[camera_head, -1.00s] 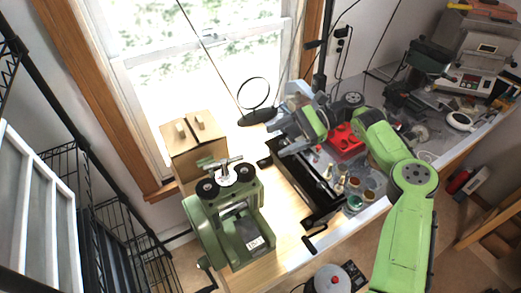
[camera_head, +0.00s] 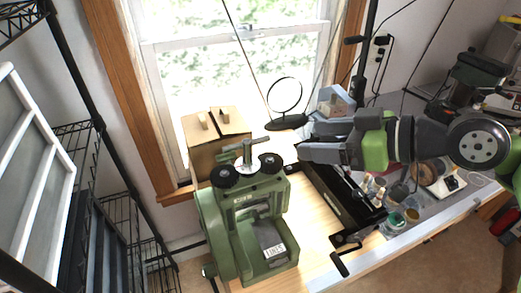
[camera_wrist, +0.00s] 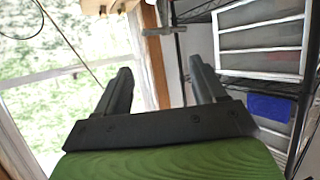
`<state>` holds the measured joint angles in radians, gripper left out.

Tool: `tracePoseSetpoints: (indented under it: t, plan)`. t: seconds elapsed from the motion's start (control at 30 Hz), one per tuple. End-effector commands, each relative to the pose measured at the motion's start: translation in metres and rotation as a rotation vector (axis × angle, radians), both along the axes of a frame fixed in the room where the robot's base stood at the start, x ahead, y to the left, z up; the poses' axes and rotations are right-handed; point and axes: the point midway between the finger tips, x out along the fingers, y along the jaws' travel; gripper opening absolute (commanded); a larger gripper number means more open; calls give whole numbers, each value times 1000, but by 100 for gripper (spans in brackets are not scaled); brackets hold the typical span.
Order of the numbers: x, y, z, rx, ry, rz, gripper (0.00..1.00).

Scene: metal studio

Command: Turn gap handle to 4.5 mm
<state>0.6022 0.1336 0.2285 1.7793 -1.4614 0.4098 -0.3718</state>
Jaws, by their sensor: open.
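The green rolling mill (camera_head: 222,250) stands on the bench in the head view, with two round black gears on top. Its metal T-shaped gap handle (camera_head: 246,150) rises between the gears. No gap reading is legible. My gripper (camera_head: 304,140) is open and empty, right of the handle and apart from it, with its fingers pointing left toward it. In the wrist view a grey T-shaped bar, seemingly the handle (camera_wrist: 164,31), shows beyond and between the two spread fingers (camera_wrist: 160,80).
A cardboard box (camera_head: 208,130) stands behind the mill by the window. A ring on a black base (camera_head: 287,122) is behind my gripper. An open black drawer or tray (camera_head: 335,195) and small jars (camera_head: 396,221) lie to the right. A wire shelf (camera_head: 88,170) stands at left.

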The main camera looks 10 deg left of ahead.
Motion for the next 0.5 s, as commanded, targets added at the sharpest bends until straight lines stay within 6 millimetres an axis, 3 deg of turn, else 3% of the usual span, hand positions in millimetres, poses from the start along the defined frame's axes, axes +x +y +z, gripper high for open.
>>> tracePoseSetpoints:
  t: [0.03, 0.1, 0.5]
  plan:
    - [2, 12, -12, 0, -2, 11, 70]
    - [7, 28, -19, 0, 0, 10, 70]
    - [35, 106, -48, 1, 5, 7, 70]
